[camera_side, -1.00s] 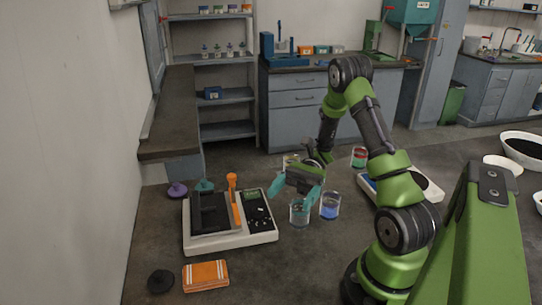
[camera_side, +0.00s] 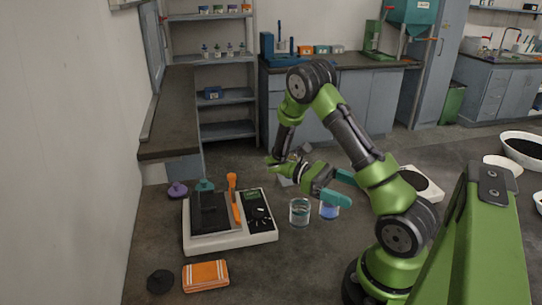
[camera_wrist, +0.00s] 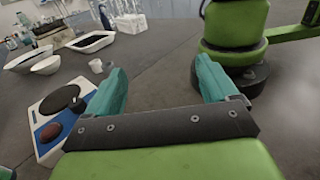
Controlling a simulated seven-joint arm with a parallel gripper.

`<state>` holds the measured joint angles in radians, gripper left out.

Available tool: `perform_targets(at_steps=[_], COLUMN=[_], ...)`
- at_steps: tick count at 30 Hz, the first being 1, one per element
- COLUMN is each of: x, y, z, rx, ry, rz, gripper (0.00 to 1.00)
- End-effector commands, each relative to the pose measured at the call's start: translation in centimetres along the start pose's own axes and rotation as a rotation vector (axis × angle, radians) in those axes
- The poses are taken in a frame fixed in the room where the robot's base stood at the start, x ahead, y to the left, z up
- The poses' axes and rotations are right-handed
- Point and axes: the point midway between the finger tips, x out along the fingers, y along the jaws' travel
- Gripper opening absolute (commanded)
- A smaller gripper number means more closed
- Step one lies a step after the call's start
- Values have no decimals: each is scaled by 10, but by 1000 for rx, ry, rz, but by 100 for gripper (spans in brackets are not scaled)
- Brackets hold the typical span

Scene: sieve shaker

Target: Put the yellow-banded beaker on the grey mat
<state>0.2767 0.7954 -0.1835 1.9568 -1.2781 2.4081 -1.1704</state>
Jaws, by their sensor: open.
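I cannot make out the yellow-banded beaker for certain. In the side view a pale glassy shape (camera_side: 285,181) shows partly behind my arm, and its band cannot be read. My gripper (camera_side: 350,192) is open and empty, its teal fingers pointing right, above and behind the blue-marked beaker. The wrist view shows the two fingers spread wide with nothing between them (camera_wrist: 160,70). A clear beaker with a teal-looking band (camera_side: 299,213) and a blue-marked beaker (camera_side: 329,211) stand side by side on the dark surface. I cannot pick out a grey mat in either view.
A white device with a dark top and orange handle (camera_side: 228,222) stands left of the beakers. An orange striped cloth (camera_side: 205,275) and a black disc (camera_side: 160,281) lie in front. A blue-and-white device (camera_wrist: 58,118) and white bowls (camera_wrist: 91,42) show in the wrist view.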

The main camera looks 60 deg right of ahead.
Motion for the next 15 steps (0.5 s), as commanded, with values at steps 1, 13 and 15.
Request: perform_targets(at_steps=[1, 13, 15], x=[-3, -53, -65], y=[8, 58, 63], z=[4, 37, 43], rx=[-2, -16, -19], ry=[-2, -4, -2], rz=[102, 797, 905], gripper=[86, 86, 86])
